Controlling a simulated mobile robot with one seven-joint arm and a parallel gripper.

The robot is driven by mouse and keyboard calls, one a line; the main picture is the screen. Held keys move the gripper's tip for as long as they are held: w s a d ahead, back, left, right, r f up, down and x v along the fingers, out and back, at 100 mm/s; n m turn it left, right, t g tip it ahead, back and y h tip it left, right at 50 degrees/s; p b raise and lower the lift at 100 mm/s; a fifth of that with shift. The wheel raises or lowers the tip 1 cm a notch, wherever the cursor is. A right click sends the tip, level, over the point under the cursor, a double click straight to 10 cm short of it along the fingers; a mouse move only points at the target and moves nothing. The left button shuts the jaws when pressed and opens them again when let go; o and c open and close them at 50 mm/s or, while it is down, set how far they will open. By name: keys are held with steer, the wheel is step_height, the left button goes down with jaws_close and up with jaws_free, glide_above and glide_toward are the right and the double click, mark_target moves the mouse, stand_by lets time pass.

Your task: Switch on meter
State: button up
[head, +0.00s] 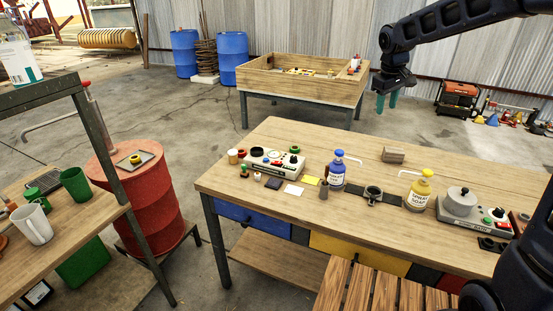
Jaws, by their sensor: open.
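A white device with knobs and dials (273,161) sits at the left end of the wooden workbench (262,140); it looks like the meter, but its markings are too small to read. Its black and red-green controls show on top, and I cannot tell whether it is on. My gripper (387,102) hangs in the air at the upper right, its teal fingertips apart and empty. In the picture it is above and to the right of the device, touching nothing on the bench.
A blue bottle (337,176), a yellow bottle (418,195), a clamp ring (373,194) and a grey device with a pot (472,213) stand right of it. Small pots, cards and a stamp lie around it. A red barrel (150,200) is at left.

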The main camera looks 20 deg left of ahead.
steer(key=w+a+f+n+g, duration=0.15)
steer(key=a+f, duration=0.25)
steer(key=a, duration=0.6)
steer(key=w+a+f+n+t, duration=0.1)
steer(key=a+f+n, duration=0.25)
steer(key=a, duration=0.55)
steer(key=n+g, duration=0.2)
steer(key=n, duration=0.1)
glide_above(276, 162)
step_height(276, 162, down, 13)
step_height(276, 162, down, 10)
steer(key=shift+d+r, duration=0.1)
